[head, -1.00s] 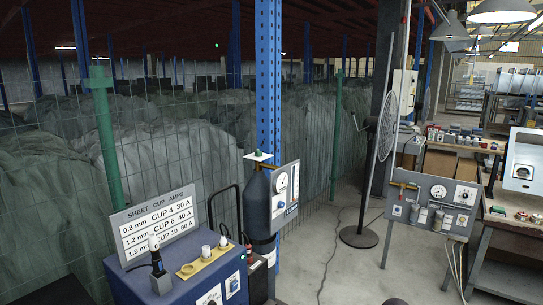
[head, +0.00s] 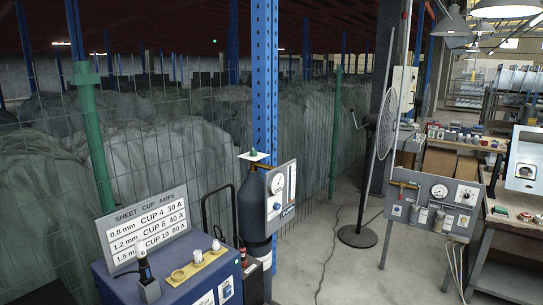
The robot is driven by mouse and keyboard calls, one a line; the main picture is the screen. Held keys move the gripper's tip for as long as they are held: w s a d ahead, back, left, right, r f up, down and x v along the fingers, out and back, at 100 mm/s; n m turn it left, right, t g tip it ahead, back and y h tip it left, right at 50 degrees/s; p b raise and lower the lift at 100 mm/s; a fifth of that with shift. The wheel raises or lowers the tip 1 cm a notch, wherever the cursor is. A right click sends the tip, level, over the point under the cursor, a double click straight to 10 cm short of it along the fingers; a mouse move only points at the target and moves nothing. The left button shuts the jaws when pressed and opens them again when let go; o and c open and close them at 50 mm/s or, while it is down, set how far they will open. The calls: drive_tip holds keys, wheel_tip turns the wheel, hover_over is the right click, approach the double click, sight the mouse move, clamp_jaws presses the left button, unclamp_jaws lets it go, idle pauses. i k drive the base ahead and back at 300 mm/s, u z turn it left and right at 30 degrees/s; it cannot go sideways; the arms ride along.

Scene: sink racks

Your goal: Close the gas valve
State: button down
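A dark gas cylinder (head: 252,205) stands upright by the blue post at the centre, with a white plate and a green knob (head: 254,152) on top. Beside it is a grey panel (head: 282,190) with a round gauge and a blue knob. Further right, a grey panel (head: 437,205) carries a brass valve with a yellowish handle (head: 404,184), a gauge and several cups. I cannot tell which of these is the gas valve, or whether any is open. My gripper is not in view.
A blue cabinet (head: 185,288) at the lower left holds a torch, several white cups and a cup chart sign (head: 143,232). A pedestal fan (head: 384,140) stands on the floor right of centre. A cable crosses the clear floor (head: 335,265). A wire fence runs behind.

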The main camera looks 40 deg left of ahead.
sight(253, 153)
drive_tip(key=z, duration=0.3)
drive_tip(key=k, duration=1.1)
drive_tip(key=u, duration=1.5)
drive_tip(key=i, duration=0.85)
drive_tip(key=z, duration=0.1)
